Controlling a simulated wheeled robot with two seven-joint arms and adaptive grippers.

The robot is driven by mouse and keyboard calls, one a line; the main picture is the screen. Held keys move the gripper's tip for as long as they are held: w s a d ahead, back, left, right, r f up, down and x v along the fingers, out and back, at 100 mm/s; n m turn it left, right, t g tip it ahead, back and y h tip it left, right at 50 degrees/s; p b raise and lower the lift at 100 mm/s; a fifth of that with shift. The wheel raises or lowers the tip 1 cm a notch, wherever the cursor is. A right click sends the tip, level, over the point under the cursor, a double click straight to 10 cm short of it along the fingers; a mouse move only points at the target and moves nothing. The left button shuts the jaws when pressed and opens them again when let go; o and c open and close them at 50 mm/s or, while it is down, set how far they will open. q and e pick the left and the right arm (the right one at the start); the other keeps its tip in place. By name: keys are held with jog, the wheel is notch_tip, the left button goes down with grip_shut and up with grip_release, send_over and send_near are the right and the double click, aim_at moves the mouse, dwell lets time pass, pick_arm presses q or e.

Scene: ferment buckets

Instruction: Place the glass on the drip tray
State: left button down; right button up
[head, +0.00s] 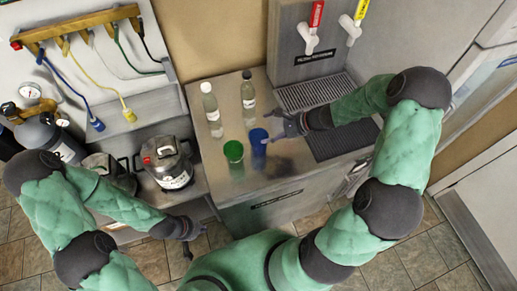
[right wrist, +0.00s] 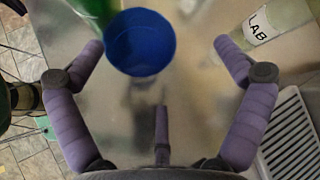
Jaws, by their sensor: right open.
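A blue cup (head: 258,140) and a green cup (head: 233,151) stand side by side on the steel counter; these are the drinking glasses I see. My right gripper (head: 270,125) is open at the blue cup's right, fingers pointing toward it. In the right wrist view the blue cup (right wrist: 139,42) is ahead between the open fingertips, nearer the left finger, and the green cup (right wrist: 108,12) is partly cut off. My left gripper (head: 192,240) hangs empty, fingers apart, in front of the counter.
Two clear labelled bottles (head: 211,108) (head: 248,98) stand behind the cups. A dark ribbed mat (head: 342,140) lies on the counter at right. Taps with red (head: 317,14) and yellow (head: 361,10) handles are above the tray. Metal kegs (head: 167,163) stand at left.

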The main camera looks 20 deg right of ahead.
aim_at(262, 145)
jog(key=s+d+f+m+y+b, duration=0.2)
jog(key=s+d+m+y+b, duration=0.15)
jog(key=s+d+m, duration=0.2)
jog(key=shift+m, duration=0.35)
jog(key=x, duration=0.6)
jog(key=shift+a+r, duration=0.1)
jog(key=shift+r, duration=0.15)
jog(key=x, duration=0.2)
jog(key=b+x, duration=0.1)
jog(key=x, duration=0.2)
jog(key=shift+s+a+r, duration=0.1)
jog(key=shift+a+r, duration=0.1)
jog(key=c, duration=1)
